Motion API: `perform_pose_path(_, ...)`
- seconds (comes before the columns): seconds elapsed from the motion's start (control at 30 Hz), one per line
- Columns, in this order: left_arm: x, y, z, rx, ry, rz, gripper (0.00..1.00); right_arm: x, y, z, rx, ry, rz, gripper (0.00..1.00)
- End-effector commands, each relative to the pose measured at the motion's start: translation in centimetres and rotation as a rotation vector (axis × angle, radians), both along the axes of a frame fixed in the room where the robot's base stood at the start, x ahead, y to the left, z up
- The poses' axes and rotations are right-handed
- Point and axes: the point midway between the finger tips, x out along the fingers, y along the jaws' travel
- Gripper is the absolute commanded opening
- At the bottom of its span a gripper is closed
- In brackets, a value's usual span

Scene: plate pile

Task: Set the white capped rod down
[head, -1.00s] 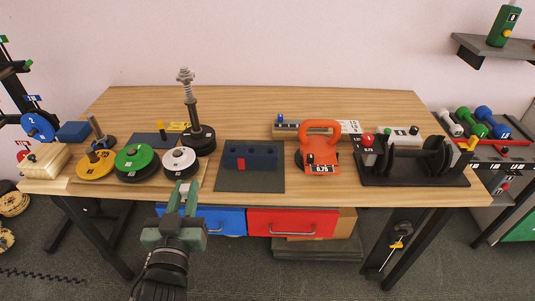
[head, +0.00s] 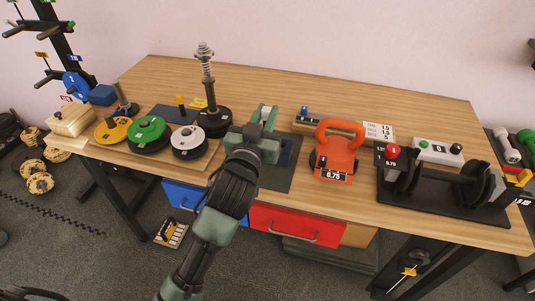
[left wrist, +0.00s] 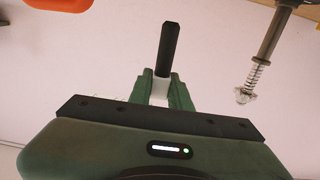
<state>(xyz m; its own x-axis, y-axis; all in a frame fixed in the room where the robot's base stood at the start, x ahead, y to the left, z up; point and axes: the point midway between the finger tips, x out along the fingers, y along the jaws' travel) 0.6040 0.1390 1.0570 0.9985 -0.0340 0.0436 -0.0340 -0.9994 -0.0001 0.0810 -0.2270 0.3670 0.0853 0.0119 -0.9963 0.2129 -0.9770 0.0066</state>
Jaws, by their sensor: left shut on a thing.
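The gripper and arm hide much of the block and mat. I cannot tell whether the rod touches anything below. My right gripper is not in view.
Left of the arm are yellow, green and white discs (head: 188,142) and a tall spring post (head: 206,85). The back of the table (head: 300,85) is clear.

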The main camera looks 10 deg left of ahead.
Motion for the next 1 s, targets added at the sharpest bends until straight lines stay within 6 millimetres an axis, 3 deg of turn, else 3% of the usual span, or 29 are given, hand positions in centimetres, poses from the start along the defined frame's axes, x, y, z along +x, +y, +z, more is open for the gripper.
perform_pose_path(0.1, 0.0, 0.0, -3.7, -0.001, 0.005, 0.002, 0.0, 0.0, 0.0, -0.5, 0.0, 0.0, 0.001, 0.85)
perform_pose_path(0.3, 0.0, 0.0, -7.7, -0.001, 0.001, 0.001, 0.0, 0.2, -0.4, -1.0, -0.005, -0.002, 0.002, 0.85)
perform_pose_path(0.47, 0.0, 0.0, -8.9, -0.003, -0.002, 0.001, 0.0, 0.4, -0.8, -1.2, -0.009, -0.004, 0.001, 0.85)
perform_pose_path(0.73, 0.0, 0.0, -12.7, -0.002, 0.0, 0.001, 0.0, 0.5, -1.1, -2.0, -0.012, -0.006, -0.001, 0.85)
perform_pose_path(1.0, 0.0, 0.0, -13.1, -0.002, -0.003, 0.0, 0.0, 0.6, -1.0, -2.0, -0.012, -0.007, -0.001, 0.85)
